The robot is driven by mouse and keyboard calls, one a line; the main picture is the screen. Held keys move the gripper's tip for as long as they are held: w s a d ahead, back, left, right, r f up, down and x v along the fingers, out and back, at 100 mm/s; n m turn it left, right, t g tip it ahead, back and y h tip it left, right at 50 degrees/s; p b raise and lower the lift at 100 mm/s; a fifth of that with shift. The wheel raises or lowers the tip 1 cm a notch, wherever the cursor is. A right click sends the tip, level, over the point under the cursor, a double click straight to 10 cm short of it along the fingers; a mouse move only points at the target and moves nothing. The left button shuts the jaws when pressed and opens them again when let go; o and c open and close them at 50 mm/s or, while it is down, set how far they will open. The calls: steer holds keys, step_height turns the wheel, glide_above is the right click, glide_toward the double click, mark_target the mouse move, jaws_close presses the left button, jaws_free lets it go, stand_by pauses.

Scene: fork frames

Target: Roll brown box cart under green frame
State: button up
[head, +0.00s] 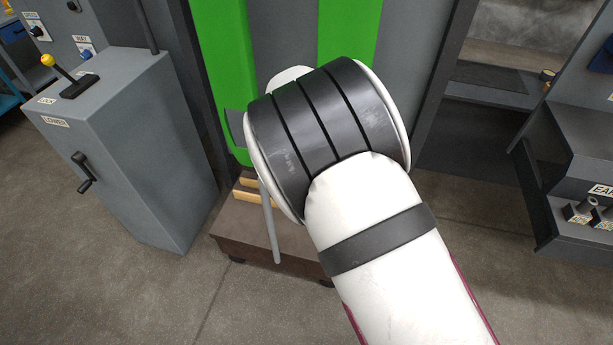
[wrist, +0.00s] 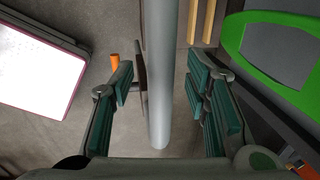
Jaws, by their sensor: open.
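The brown box cart (head: 228,240) is low and flat, on dark casters, with pale wooden slats on top. It stands at the foot of the green frame (head: 222,60); my arm hides much of both. A grey bar (head: 270,225) rises at the cart's near side; its upper end is hidden by my arm. In the wrist view my gripper (wrist: 160,85) is open, teal-padded fingers on either side of the grey bar (wrist: 160,40). Gaps show on both sides of the bar. The green frame (wrist: 232,38) is at the right there. The head view hides most of my gripper.
A grey control cabinet (head: 135,150) with a yellow-knobbed lever (head: 62,68) and a black crank (head: 85,172) stands to the left. A dark shelf unit (head: 570,170) stands at the right. Bare concrete floor (head: 130,290) lies in front of the cabinet.

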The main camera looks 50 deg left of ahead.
step_height(320, 180, up, 11)
steer(key=s+d, duration=0.1)
steer(key=s, duration=0.1)
stand_by(0.6)
